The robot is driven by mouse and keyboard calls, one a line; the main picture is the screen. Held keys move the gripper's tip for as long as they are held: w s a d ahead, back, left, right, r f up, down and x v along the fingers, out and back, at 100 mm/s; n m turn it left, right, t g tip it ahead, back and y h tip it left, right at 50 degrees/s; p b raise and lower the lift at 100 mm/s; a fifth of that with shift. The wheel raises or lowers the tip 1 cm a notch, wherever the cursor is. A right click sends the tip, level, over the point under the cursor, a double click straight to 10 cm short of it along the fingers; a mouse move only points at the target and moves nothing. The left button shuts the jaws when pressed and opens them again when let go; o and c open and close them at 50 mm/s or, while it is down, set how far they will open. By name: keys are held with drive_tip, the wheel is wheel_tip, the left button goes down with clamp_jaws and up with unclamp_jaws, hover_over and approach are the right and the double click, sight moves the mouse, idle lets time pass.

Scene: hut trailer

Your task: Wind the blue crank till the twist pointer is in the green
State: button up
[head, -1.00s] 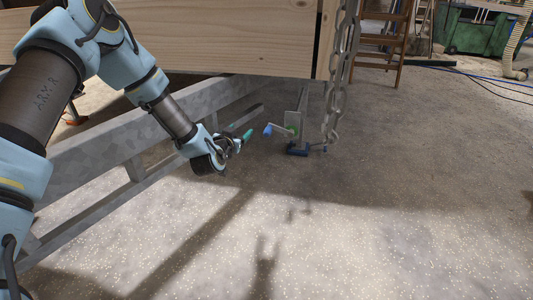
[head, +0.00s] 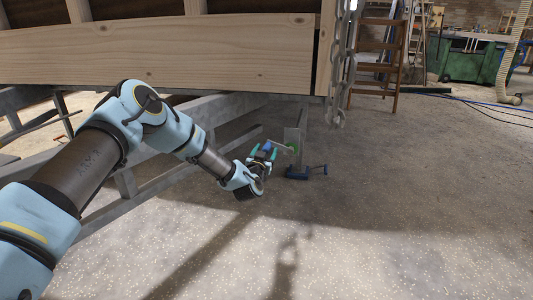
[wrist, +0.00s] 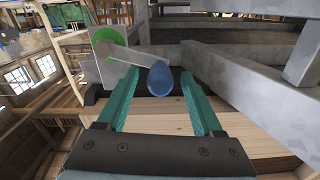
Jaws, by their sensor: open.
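The blue crank knob (wrist: 160,79) sits between the two teal fingers of my gripper (wrist: 160,108) in the wrist view, near their tips. The fingers are apart, with a gap on each side of the knob. A grey crank arm (wrist: 140,57) runs from the knob to a green disc (wrist: 108,45) on a grey plate (wrist: 88,68). In the head view my gripper (head: 263,153) is around the blue knob (head: 267,147), and the green disc (head: 293,147) shows to its right. I cannot make out the twist pointer.
A blue clamp-like object (head: 306,172) is at the post's foot. A chain (head: 341,75) hangs at the right end of the wooden trailer wall (head: 190,55). Grey frame rails (head: 150,175) run behind my arm. The concrete floor (head: 420,210) at right is clear.

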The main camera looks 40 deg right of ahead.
drive_tip(key=shift+w+d, duration=0.25)
drive_tip(key=shift+d, duration=0.2)
clamp_jaws()
idle(0.3)
idle(0.9)
